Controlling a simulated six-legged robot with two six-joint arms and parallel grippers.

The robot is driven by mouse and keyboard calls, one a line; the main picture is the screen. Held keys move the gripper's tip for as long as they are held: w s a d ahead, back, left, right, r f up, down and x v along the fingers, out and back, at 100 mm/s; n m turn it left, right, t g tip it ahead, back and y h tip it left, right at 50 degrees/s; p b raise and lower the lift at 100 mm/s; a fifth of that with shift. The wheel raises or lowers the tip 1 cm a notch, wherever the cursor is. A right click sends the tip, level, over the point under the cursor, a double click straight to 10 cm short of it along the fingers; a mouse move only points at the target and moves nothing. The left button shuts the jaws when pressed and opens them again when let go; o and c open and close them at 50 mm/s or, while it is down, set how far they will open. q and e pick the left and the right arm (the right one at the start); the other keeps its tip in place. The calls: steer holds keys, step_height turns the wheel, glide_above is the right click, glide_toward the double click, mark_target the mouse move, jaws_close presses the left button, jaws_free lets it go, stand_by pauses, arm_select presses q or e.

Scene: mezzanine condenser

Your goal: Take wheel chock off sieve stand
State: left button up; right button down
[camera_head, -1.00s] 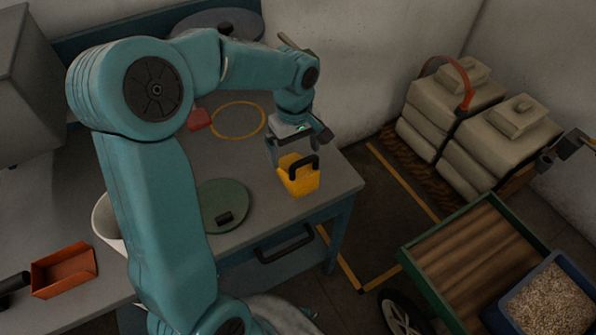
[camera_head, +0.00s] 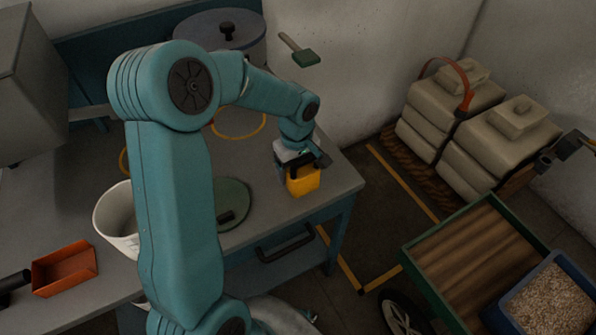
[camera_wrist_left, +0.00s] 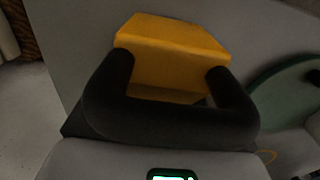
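The wheel chock (camera_head: 304,182) is a yellow block with a black handle. It stands on the grey top of the stand (camera_head: 343,178), near its right corner. In the left wrist view the chock (camera_wrist_left: 172,50) lies straight ahead, with its black U-shaped handle (camera_wrist_left: 165,125) bridging the space towards the camera. My left gripper (camera_head: 302,160) is down at the handle, above the chock. Its fingers are not clear against the dark handle, so I cannot tell whether they are closed on it. My right gripper does not show.
A green round disc (camera_head: 235,193) lies left of the chock. A white bucket (camera_head: 113,220) and an orange tray (camera_head: 65,272) are farther left. A green cart (camera_head: 425,277) with a blue bin (camera_head: 560,262) stands at the right. Floor shows between stand and cart.

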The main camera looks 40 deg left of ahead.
arm_select(q)
steer(key=c, duration=0.3)
steer(key=shift+r, duration=0.1)
